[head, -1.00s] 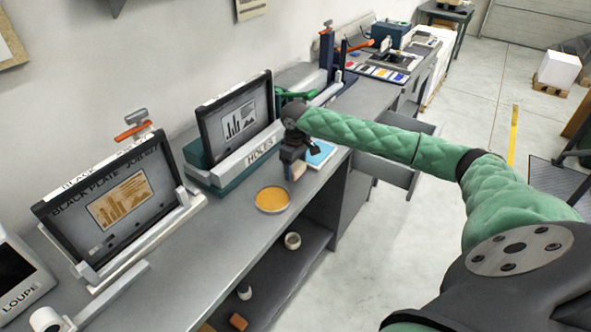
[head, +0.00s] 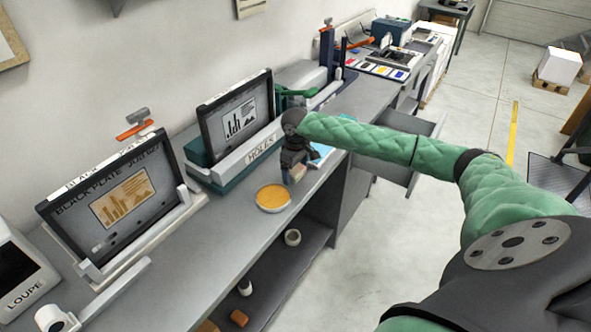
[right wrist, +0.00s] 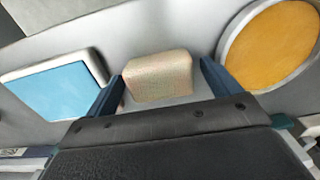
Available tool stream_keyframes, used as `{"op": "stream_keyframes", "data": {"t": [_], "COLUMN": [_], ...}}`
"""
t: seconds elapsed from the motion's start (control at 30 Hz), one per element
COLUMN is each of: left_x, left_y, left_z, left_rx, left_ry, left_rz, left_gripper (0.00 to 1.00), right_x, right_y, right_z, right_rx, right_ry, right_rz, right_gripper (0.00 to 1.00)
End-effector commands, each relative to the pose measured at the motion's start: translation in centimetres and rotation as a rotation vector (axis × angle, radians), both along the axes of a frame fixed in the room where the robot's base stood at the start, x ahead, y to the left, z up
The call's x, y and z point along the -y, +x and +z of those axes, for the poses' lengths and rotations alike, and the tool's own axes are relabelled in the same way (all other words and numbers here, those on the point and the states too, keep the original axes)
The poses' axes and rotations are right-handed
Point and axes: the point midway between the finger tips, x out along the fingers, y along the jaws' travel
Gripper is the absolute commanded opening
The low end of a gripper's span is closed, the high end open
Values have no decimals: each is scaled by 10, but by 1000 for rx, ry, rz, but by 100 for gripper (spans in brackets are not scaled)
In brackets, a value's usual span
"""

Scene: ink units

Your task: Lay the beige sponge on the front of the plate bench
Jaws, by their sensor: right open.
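The beige sponge (right wrist: 158,78) lies between the two fingers of my right gripper (right wrist: 160,70) in the right wrist view, with gaps on both sides. The right gripper is open and points down at the bench. In the head view the right gripper (head: 294,172) is low over the plate bench (head: 200,264), and the sponge (head: 300,171) is partly hidden by it. The bench front edge runs just right of the gripper. My left gripper is not in view.
A round dish with an orange-yellow surface (head: 273,198) stands close by the gripper, and a blue-topped pad (head: 321,152) lies on its other side. The HOLES unit (head: 237,160) stands behind. A shelf (head: 297,262) below holds small objects. The bench front toward the lower left is clear.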

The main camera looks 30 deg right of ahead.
Motion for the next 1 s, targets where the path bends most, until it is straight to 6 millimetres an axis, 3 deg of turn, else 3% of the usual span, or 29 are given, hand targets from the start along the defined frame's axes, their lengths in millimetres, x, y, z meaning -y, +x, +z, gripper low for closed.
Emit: {"op": "stream_keyframes", "data": {"t": [0.2,0.6,1.0], "left_x": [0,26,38], "left_y": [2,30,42], "left_z": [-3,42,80], "left_rx": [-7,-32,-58], "left_ry": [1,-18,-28], "left_rz": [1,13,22], "left_gripper": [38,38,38], "right_x": [0,0,0], "right_y": [0,1,1], "right_z": [7,67,117], "right_rx": [0,4,1], "right_ry": [0,1,0], "right_rz": [1,0,0], "right_gripper": [89,89,89]}}
